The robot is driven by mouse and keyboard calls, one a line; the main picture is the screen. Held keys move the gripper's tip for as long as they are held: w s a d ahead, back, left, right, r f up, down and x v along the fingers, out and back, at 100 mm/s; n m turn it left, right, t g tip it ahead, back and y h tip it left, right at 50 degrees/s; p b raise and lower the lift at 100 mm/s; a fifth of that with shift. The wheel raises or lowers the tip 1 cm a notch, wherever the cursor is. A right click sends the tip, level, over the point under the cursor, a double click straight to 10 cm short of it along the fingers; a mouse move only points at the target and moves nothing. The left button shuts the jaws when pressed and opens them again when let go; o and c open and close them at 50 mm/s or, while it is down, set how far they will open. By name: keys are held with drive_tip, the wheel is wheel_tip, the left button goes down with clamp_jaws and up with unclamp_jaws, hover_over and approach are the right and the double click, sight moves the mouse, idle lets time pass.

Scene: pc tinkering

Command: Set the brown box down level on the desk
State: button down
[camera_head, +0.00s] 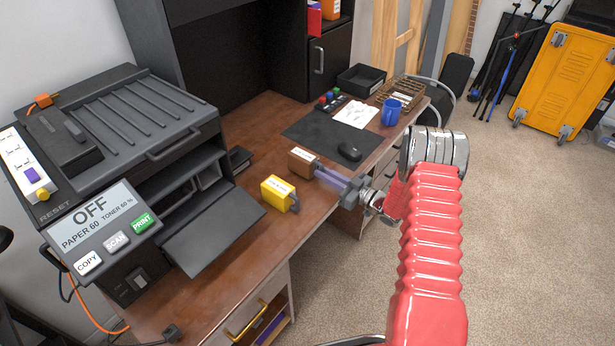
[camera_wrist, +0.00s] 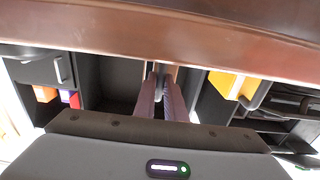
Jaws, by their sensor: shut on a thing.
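The small brown box (camera_head: 303,162) is at the far end of my gripper (camera_head: 319,172), over the desk's front part in the head view. The gripper's purple fingers are shut on it. The box looks close to the wooden desk top (camera_head: 262,148); I cannot tell whether it touches or is fully level.
A yellow box (camera_head: 278,193) stands on the desk, left of the brown box. Behind it lie a dark mat (camera_head: 318,135) and a black mouse (camera_head: 349,152). A blue mug (camera_head: 391,111) stands further right. A large printer (camera_head: 150,130) fills the left.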

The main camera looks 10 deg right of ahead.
sight(339, 193)
drive_tip(key=shift+f, duration=0.85)
idle(0.9)
drive_tip(key=c, duration=1.7)
unclamp_jaws()
drive_tip(key=shift+c, duration=0.2)
drive_tip(key=shift+s+d, duration=0.1)
drive_tip(key=shift+v, duration=2.9)
drive_tip(key=v, duration=1.3)
drive_tip(key=shift+s+d, duration=0.25)
drive_tip(key=shift+s, duration=0.05)
